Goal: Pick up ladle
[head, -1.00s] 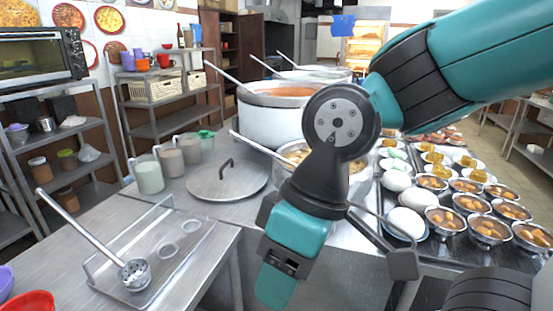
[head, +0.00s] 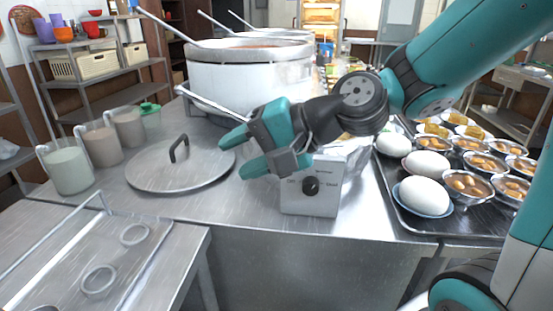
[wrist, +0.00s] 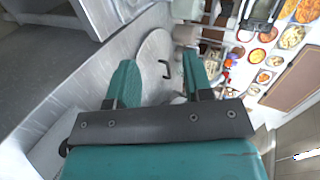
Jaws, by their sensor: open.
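My gripper (head: 242,154) is open and empty in the head view, pointing left above the counter. Ladle handles lean out of the pots: one from the large front stockpot (head: 165,28), others from the pots behind (head: 216,22). Another handle (head: 212,103) slopes down behind my gripper; its lower end is hidden. A sliver at the bottom left edge may be the perforated ladle by the tray, too cut off to tell. In the wrist view the fingers (wrist: 160,72) stand apart with nothing between them; the round lid lies beyond. No ladle is clear there.
A steel lid (head: 180,170) with a raised handle lies left of my gripper. Several filled jugs (head: 105,142) stand at the left. A control box (head: 312,188) is below my wrist. A tray of eggs and bowls (head: 440,226) is right. A clear tray (head: 120,262) lies front left.

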